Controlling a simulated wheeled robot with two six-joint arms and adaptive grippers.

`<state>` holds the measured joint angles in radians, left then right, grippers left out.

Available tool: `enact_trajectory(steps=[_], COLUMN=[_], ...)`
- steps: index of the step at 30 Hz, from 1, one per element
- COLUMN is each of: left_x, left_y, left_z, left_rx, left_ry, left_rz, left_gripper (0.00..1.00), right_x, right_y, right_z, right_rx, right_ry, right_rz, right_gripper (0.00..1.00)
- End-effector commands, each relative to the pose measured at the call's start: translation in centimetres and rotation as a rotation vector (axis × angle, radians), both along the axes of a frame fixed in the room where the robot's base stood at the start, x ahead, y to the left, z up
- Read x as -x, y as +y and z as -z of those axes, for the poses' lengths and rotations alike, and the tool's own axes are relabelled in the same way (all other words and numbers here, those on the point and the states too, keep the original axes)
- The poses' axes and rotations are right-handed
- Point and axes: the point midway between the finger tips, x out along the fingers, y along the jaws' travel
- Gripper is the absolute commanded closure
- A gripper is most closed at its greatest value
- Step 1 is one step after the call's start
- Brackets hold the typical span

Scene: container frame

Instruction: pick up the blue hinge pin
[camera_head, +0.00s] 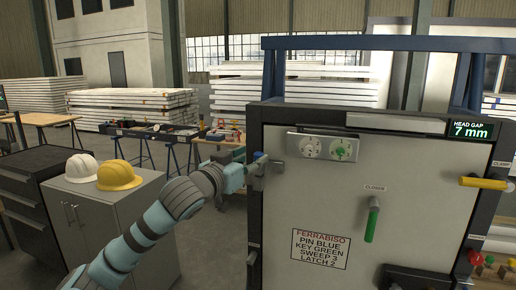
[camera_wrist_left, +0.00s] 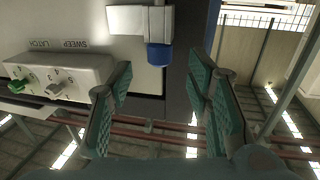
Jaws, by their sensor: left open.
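The blue hinge pin (camera_wrist_left: 160,54) shows its blue end below a pale hinge block (camera_wrist_left: 140,19) in the left wrist view. In the head view the hinge area at the panel's upper left edge is small and partly covered by my gripper. My left gripper (camera_wrist_left: 160,82) is open, its two teal fingers spread to either side of the pin's line. The pin is seen between and beyond the fingers, and I see no contact. In the head view my left gripper (camera_head: 258,168) is at the panel's left edge. My right gripper is not in view.
The pale panel (camera_head: 330,205) carries a dial box (camera_head: 323,147), a green handle (camera_head: 372,220) and a label (camera_head: 321,248). A yellow handle (camera_head: 484,183) sticks out at right. A grey cabinet (camera_head: 107,215) with two helmets stands at left.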

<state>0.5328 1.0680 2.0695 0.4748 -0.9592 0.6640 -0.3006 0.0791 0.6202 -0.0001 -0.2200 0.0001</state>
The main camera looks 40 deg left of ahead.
Motion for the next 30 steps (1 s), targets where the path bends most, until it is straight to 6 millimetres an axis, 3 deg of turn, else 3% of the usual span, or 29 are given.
enact_trajectory(steps=[1, 3, 10, 19, 30], left_x=[-0.8, -1.7, -2.1, -2.0, -2.0], left_y=[0.1, 0.2, 0.3, 0.3, 0.3], left_z=[-0.8, -0.6, -0.1, -0.1, -0.8], left_rx=[0.009, 0.006, -0.001, -0.001, -0.001], left_ry=[-0.003, -0.002, -0.001, -0.001, -0.002], left_rz=[0.0, 0.001, 0.0, 0.001, 0.0], left_gripper=[0.55, 0.55, 0.55, 1.0, 1.0], right_x=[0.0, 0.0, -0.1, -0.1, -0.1], right_y=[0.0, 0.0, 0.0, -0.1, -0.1], right_z=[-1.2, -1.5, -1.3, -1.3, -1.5], right_rx=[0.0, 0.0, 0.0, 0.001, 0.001], right_ry=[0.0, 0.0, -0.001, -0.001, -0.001], right_rz=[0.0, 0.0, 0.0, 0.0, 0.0], right_gripper=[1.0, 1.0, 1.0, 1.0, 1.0])
